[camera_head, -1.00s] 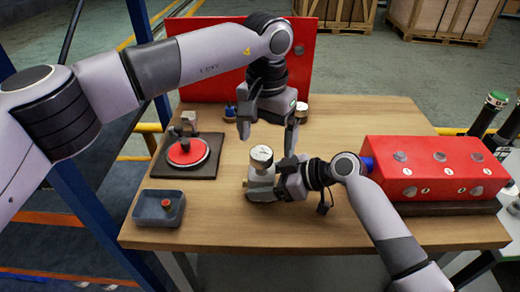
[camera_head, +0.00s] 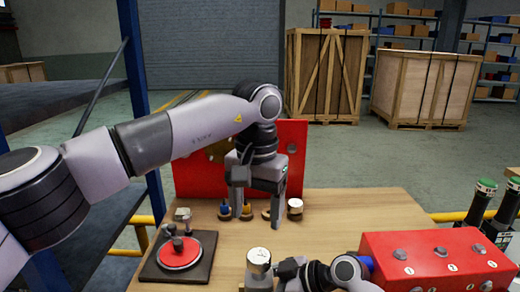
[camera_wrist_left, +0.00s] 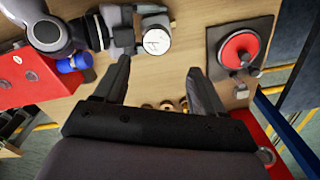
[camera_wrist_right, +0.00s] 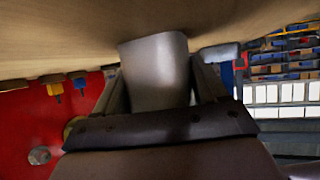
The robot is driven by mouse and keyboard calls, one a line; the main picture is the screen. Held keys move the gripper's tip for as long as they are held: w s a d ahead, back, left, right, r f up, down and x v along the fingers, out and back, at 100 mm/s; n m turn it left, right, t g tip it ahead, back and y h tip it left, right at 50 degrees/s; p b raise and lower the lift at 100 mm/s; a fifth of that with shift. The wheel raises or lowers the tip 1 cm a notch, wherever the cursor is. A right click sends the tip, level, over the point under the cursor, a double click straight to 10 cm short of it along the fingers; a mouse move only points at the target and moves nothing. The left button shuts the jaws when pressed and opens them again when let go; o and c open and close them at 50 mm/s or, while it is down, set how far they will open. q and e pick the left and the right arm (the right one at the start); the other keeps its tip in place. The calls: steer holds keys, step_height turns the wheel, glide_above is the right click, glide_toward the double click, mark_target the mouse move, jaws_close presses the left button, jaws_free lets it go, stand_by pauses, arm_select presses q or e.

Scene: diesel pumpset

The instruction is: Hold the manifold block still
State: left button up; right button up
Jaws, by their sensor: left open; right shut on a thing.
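The manifold block (camera_head: 259,281) is grey with a round white-faced gauge (camera_head: 258,256) on top. It stands at the bottom edge of the head view, its lower part cut off. My right gripper (camera_head: 281,275) is shut on the block from the right. In the right wrist view, the grey block (camera_wrist_right: 156,70) sits between the fingers. My left gripper (camera_head: 252,212) is open and empty above the table, behind the block in the head view. In the left wrist view, the gauge (camera_wrist_left: 157,41) lies beyond the open fingers, apart from them.
A red upright panel (camera_head: 190,178) stands at the table's back, with small fittings and a white-topped part (camera_head: 295,207) before it. A red disc (camera_head: 180,252) on a dark plate is at left. Table between is clear.

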mark_target(259, 256)
arm_select(q)
steer(key=n, duration=0.3)
steer(key=f+n, duration=0.1)
steer(key=n, duration=0.4)
steer(key=shift+f+n, duration=0.25)
steer(key=shift+n, duration=0.05)
steer(key=n, duration=0.4)
steer(key=shift+d+f, duration=0.1)
steer(key=shift+f, duration=0.3)
steer(key=n, duration=0.4)
steer(key=shift+s+f, duration=0.1)
steer(key=shift+f, duration=4.7)
steer(key=shift+d, duration=0.1)
steer(key=c, duration=1.2)
steer(key=shift+c, duration=0.2)
